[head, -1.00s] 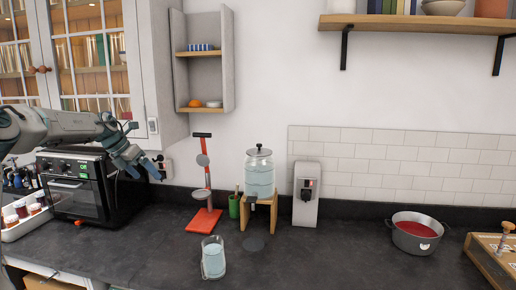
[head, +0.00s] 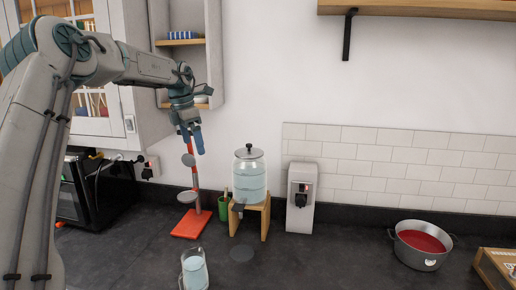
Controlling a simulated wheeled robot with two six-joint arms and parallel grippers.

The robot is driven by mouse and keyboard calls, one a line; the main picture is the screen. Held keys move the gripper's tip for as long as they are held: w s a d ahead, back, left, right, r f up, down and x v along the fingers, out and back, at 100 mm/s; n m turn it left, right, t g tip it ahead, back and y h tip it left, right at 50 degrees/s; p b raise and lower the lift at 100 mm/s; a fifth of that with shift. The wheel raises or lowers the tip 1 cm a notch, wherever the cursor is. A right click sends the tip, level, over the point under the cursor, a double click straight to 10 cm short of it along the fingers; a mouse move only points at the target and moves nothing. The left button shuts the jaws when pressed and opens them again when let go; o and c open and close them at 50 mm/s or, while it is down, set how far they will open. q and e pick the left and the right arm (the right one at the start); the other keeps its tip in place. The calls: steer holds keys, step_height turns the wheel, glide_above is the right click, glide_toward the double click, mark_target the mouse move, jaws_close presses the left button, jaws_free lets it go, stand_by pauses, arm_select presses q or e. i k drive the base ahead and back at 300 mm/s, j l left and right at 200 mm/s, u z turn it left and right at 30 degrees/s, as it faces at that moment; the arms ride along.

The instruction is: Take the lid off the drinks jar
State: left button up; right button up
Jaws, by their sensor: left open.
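The drinks jar (head: 249,181) is a clear glass dispenser of pale blue liquid on a wooden stand (head: 264,218). Its dark lid (head: 248,151) with a small round knob sits on top of the jar. My left gripper (head: 194,143) is open and empty, pointing down, to the left of the lid and a little above it, apart from the jar. My right gripper is not in view.
A red stand with round plates (head: 191,222) stands below my left gripper, beside a green cup (head: 224,208). A glass jug (head: 194,271) is in front. A grey dispenser (head: 301,197) stands right of the jar. A pot of red liquid (head: 420,243) is further right.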

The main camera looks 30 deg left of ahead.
mark_target(248, 153)
steer(key=i, duration=1)
